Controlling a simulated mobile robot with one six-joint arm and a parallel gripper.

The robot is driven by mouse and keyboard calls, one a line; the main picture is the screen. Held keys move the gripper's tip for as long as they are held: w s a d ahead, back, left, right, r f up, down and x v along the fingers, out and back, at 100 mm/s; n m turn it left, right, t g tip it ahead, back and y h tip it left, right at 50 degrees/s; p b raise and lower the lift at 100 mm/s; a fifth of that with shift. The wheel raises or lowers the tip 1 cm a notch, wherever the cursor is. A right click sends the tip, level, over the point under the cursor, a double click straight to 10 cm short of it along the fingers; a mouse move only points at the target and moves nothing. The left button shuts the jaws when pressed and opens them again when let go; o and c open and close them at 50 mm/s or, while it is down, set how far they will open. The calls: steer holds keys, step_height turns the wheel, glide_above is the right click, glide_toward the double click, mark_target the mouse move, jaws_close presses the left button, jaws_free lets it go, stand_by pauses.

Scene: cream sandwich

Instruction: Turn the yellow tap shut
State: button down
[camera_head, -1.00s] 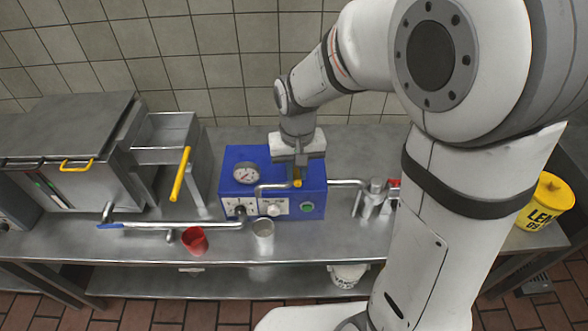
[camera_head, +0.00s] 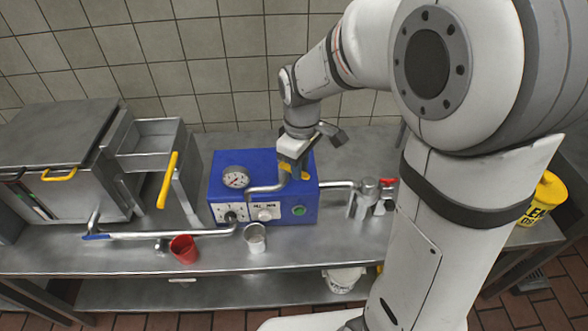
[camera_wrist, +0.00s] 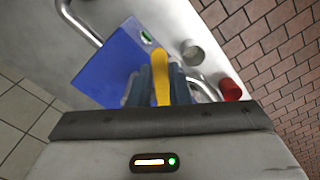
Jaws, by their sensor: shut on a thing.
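The yellow tap (camera_head: 303,175) is on top of the blue box (camera_head: 262,205), partly hidden by my gripper in the head view. My gripper (camera_head: 292,168) points down over the box and is shut on the tap. In the wrist view the yellow tap handle (camera_wrist: 160,82) sits between the two fingers of my gripper (camera_wrist: 158,88), and its end sticks out past them. The handle's pivot is not clearly seen.
A gauge (camera_head: 236,178) and pipes are on the box. A red-handled valve (camera_head: 387,184) is at the right. A metal appliance (camera_head: 60,165) with yellow handles stands at the left.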

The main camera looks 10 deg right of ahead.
steer(key=shift+w+d+n+b, duration=0.15)
steer(key=shift+w+n, duration=0.3)
steer(key=shift+n, duration=0.75)
steer(key=shift+w+d+n+b, duration=0.2)
steer(key=shift+w+n, duration=0.25)
steer(key=shift+n, duration=0.75)
steer(key=shift+w+d+n+b, duration=0.15)
steer(key=shift+w+n, duration=0.3)
steer(key=shift+n, duration=0.75)
steer(key=shift+r, duration=0.1)
steer(key=c, duration=1.4)
jaws_free()
steer(key=shift+o, duration=0.2)
step_height(320, 180, up, 8)
steer(key=shift+b, duration=0.35)
